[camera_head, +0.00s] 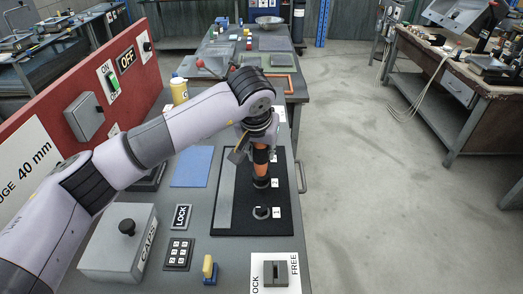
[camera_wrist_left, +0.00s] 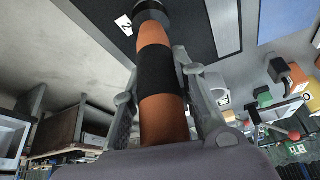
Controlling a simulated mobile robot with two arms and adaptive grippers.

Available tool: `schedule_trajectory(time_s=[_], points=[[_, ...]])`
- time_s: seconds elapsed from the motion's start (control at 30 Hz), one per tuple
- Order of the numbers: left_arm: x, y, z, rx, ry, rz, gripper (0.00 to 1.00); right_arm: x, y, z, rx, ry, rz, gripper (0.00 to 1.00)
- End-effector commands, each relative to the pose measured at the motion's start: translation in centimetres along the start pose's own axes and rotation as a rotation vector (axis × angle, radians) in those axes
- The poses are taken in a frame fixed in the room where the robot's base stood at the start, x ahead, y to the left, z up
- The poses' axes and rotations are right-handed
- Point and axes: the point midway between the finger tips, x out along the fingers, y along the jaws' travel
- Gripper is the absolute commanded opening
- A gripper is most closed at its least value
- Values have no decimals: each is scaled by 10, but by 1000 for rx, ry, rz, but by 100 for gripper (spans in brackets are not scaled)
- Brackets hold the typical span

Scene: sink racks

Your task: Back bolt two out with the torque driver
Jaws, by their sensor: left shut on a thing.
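My left gripper (camera_head: 257,138) is shut on the orange and black torque driver (camera_head: 261,157), which stands about upright over the black mat (camera_head: 225,220). In the left wrist view the driver (camera_wrist_left: 158,75) runs between the two fingers, with its far end down at the mat beside the label 2 (camera_wrist_left: 124,25). The driver's lower end is at the position marked 2 (camera_head: 275,183); it hides bolt two, so I cannot tell how they engage. Bolt one (camera_head: 262,212) sits in front, by the label 1. My right gripper is not in view.
A red panel (camera_head: 100,85) stands along the left. A blue sheet (camera_head: 192,166) lies left of the mat.

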Motion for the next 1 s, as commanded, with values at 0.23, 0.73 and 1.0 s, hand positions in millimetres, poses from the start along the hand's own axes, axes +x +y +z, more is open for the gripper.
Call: schedule_trajectory(time_s=[0.23, 0.73, 1.0], points=[[6, 2, 7, 6, -20, 0, 0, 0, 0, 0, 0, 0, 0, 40], [-18, 1, -5, 5, -13, -1, 0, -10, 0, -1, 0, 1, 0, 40], [-32, 0, -12, 4, -8, -1, 0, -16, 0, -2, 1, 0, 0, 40]])
